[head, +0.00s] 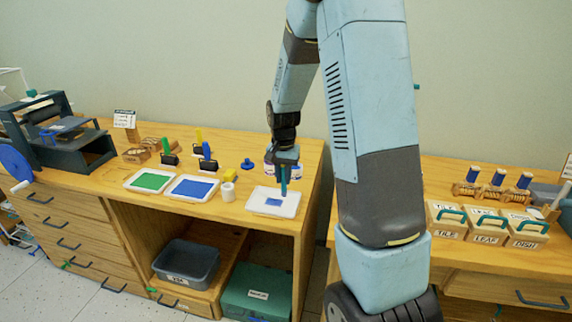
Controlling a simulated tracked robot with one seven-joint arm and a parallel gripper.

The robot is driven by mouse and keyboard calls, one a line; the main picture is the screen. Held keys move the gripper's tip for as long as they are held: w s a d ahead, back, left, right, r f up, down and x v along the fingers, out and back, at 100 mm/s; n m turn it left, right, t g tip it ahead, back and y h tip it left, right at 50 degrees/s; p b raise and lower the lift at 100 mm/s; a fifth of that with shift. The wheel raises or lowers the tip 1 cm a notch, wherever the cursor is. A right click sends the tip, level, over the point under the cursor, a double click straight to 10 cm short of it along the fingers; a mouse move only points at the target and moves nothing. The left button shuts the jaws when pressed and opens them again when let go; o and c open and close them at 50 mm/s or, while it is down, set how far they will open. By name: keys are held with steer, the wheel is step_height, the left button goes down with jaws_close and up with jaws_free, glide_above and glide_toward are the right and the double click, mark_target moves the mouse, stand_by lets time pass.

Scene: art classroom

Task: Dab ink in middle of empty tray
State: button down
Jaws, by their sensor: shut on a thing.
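The white tray (258,208) lies near the front edge of the left bench. A small blue ink patch (274,202) is in its middle, and the rest of its floor is bare. My gripper (284,166) is above the back part of this tray, pointing down. It is shut on a narrow teal-blue thing (284,184), which hangs upright with its lower end close above the ink patch. I cannot tell whether it touches the tray. The fingers are small and dark here, so the grip itself is hard to see.
A green-ink tray (149,181) and a blue-ink tray (192,188) lie to the left, with rollers behind. Jars (297,172) stand behind. A second bench holds stamps (486,224).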

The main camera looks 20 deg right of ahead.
step_height(320, 180, up, 4)
steer(key=shift+r, duration=0.15)
stand_by(0.3)
